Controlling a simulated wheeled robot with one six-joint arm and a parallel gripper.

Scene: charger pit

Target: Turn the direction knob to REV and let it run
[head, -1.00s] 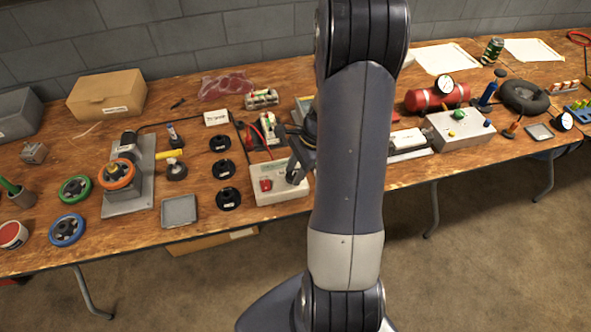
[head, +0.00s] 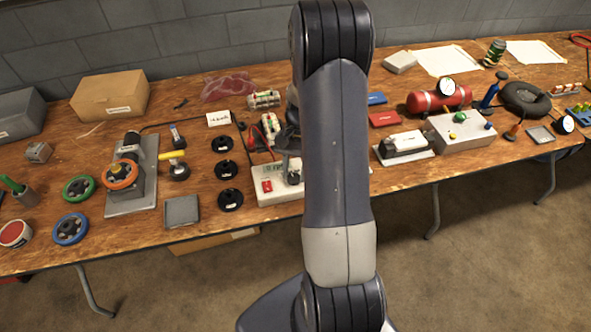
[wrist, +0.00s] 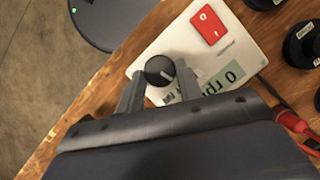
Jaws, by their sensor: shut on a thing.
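The white control box (head: 275,199) sits near the front edge of the bench, partly behind my arm in the head view. It carries a red switch (head: 267,186), which also shows in the wrist view (wrist: 208,24). The dark round direction knob (wrist: 159,69) has a pale pointer mark. My gripper (wrist: 159,78) has its two fingers on either side of the knob and is shut on it. A pale green display (wrist: 222,79) on the box reads upside down, with "0 rp" visible and the rest hidden by my gripper. I cannot read any direction marks.
Black discs (head: 229,199) stand in a row left of the box. A machine with an orange ring (head: 120,176) stands farther left, near a grey tray (head: 181,211). A red cable (wrist: 292,121) runs beside the box. A grey box with buttons (head: 462,140) is at right.

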